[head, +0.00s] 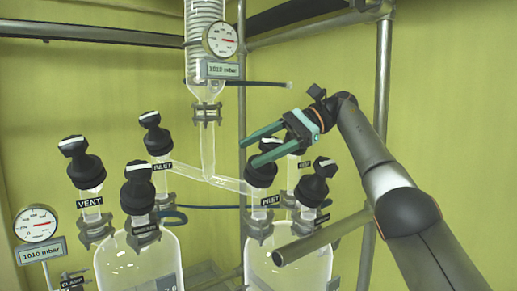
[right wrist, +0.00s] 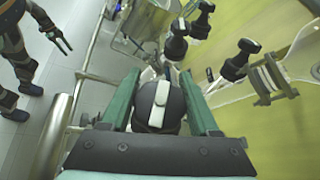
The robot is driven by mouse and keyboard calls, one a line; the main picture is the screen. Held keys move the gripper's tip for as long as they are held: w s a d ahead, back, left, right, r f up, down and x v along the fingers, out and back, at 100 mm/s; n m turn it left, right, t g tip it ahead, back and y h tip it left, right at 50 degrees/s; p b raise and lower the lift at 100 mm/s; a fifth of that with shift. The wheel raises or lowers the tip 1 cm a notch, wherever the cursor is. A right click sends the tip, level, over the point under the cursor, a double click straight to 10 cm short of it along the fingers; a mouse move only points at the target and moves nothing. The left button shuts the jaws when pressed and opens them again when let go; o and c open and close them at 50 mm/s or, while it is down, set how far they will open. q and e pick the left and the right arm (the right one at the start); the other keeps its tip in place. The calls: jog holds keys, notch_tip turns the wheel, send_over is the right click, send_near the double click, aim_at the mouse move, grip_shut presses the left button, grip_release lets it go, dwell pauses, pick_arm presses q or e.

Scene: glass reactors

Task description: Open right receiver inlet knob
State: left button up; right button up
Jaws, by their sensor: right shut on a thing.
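The right receiver's inlet knob (head: 262,174) is black and sits on a glass neck with an "INLET" label below it. My right gripper (head: 258,148) comes in from the right with its teal fingers around the top of this knob, shut on it. In the right wrist view the black knob (right wrist: 157,110) with its white stripe lies between the two fingers. The receiver flask (head: 290,265) is below. My left gripper (right wrist: 60,38) shows small at the upper left of the right wrist view; its jaw opening is too small to judge.
Another black knob (head: 318,185) stands close at the right, and a vent knob (head: 298,145) is just behind the gripper. The left receiver's knobs (head: 80,160) stand at the left. A glass condenser (head: 205,85) with a gauge hangs above. A metal rod (head: 310,240) crosses low.

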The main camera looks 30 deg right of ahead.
dwell(0.5)
jog(key=o, duration=1.4)
jog(key=shift+r, duration=0.1)
